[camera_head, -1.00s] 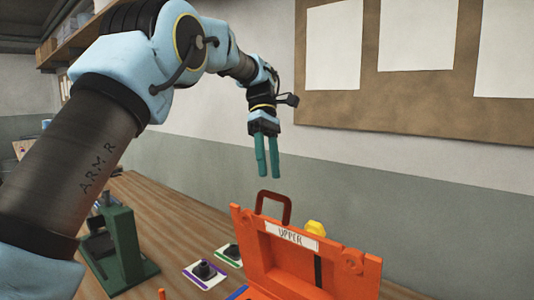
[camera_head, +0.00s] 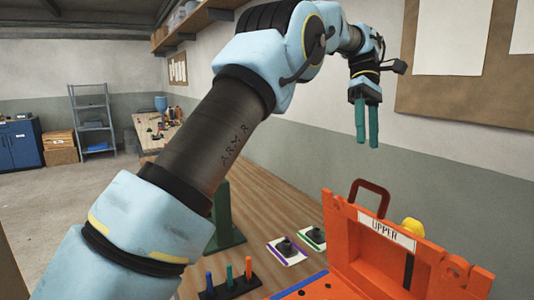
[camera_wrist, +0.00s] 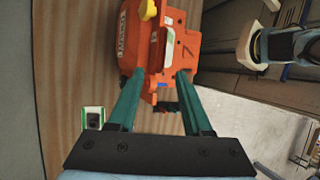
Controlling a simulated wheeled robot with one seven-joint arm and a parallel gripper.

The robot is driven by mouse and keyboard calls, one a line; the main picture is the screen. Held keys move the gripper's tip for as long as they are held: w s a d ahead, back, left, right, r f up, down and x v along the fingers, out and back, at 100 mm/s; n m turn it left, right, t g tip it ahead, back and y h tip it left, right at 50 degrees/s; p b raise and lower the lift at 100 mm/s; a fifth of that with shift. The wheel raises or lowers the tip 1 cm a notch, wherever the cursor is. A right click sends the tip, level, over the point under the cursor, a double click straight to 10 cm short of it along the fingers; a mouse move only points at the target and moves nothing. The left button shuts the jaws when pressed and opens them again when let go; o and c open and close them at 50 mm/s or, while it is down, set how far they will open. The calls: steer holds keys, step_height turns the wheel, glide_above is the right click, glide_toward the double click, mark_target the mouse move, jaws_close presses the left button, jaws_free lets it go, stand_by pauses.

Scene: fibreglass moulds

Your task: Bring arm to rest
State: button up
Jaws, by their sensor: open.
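My gripper (camera_head: 367,140) has two teal fingers pointing down, apart, with nothing between them. It hangs in the air above the bench, over the orange mould case and clear of it. My arm is raised and bent across the head view. In the wrist view my gripper (camera_wrist: 158,85) shows its fingers spread, with the orange case beyond them.
The orange case (camera_head: 345,235), labelled UPPER, stands open with a dark red handle (camera_head: 370,197). A green stand (camera_head: 224,225), two small pads (camera_head: 287,250) and a rack of coloured pegs (camera_head: 230,285) are on the wooden bench (camera_head: 265,205). Boards hang on the wall.

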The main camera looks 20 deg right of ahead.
steer(key=w+a+f+m+t+h+b, duration=0.1)
steer(key=w+a+f, duration=0.35)
steer(key=a, duration=0.35)
steer(key=w+a+f+t+h+b, duration=0.1)
steer(key=w+a+f, duration=0.2)
steer(key=a+f, duration=0.3)
steer(key=w+a+f+m+t+h+b, duration=0.1)
steer(key=w+a+f, duration=0.3)
steer(key=a, duration=0.5)
steer(key=s+a+f+m+t, duration=0.1)
steer(key=s+a+f, duration=0.2)
steer(key=a, duration=0.4)
steer(key=s+a+f+m+t+b, duration=0.1)
steer(key=s+a+f, duration=0.2)
steer(key=a+f, duration=0.2)
steer(key=s+a+f+m+t+b, duration=0.1)
steer(key=s+a+f, duration=0.3)
steer(key=a, duration=0.6)
steer(key=shift+f+t, duration=0.3)
steer(key=shift+t, duration=0.1)
steer(key=shift+o, duration=0.2)
